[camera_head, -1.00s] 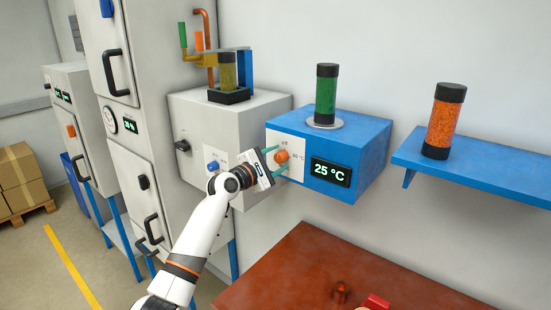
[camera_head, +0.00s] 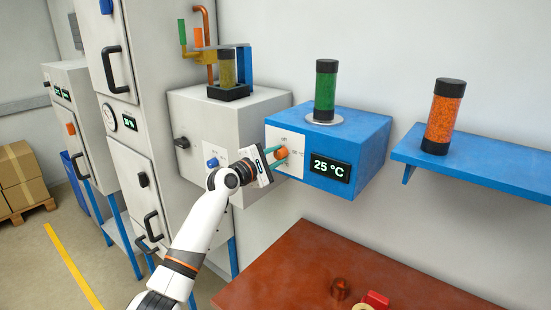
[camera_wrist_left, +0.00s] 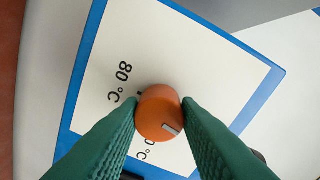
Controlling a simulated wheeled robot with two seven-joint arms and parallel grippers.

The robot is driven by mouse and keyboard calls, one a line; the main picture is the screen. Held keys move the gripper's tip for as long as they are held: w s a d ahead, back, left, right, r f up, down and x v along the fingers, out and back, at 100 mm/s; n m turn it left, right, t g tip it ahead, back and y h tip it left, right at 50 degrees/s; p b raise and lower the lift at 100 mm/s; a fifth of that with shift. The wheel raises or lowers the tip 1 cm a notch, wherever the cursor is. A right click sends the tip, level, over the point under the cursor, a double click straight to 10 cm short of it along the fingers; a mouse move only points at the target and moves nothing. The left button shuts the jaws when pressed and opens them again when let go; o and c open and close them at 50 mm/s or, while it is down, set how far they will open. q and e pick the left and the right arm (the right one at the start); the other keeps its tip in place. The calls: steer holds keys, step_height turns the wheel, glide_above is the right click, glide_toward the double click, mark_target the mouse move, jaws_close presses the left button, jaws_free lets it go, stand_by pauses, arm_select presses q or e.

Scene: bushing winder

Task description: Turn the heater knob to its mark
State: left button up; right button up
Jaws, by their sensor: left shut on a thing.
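The heater is a blue box (camera_head: 345,140) on the wall with a white dial plate on its left face and a display reading 25 °C. Its orange round knob (camera_head: 282,154) sits on that plate. My left gripper (camera_head: 278,158) is shut on the knob, one green finger on each side. In the left wrist view the knob (camera_wrist_left: 158,113) shows between the fingertips, with a pale pointer line at its lower right. The plate (camera_wrist_left: 150,60) carries an "80 °C" mark left of the knob; another mark below is partly hidden by the fingers. My right gripper is out of view.
A green cylinder (camera_head: 325,90) stands on the heater. A grey box (camera_head: 225,120) with a blue knob is just left. A blue shelf (camera_head: 480,170) with an orange cylinder is at right. A red-brown table (camera_head: 310,265) lies below.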

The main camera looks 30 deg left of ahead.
arm_select(q)
steer(key=m+b, duration=0.1)
steer(key=m, duration=0.3)
steer(key=shift+f+b, duration=0.1)
steer(key=shift+b, duration=0.25)
steer(key=m+b, duration=0.1)
steer(key=m, duration=0.3)
steer(key=shift+m+b, duration=0.35)
steer(key=shift+m, duration=0.05)
steer(key=m+b, duration=0.1)
steer(key=m, duration=0.3)
steer(key=shift+y, duration=0.3)
steer(key=m, duration=0.3)
steer(key=shift+r+m+b, duration=0.2)
steer(key=shift+m+b, duration=0.2)
steer(key=m, duration=0.3)
steer(key=shift+y, duration=0.3)
steer(key=m, duration=0.4)
steer(key=shift+r+m+p, duration=0.1)
steer(key=shift+m+p, duration=0.25)
steer(key=shift+m, duration=0.05)
steer(key=m+p, duration=0.1)
steer(key=m, duration=0.3)
steer(key=shift+d, duration=0.1)
steer(key=shift+m+p, duration=0.7)
steer(key=shift+m, duration=1.7)
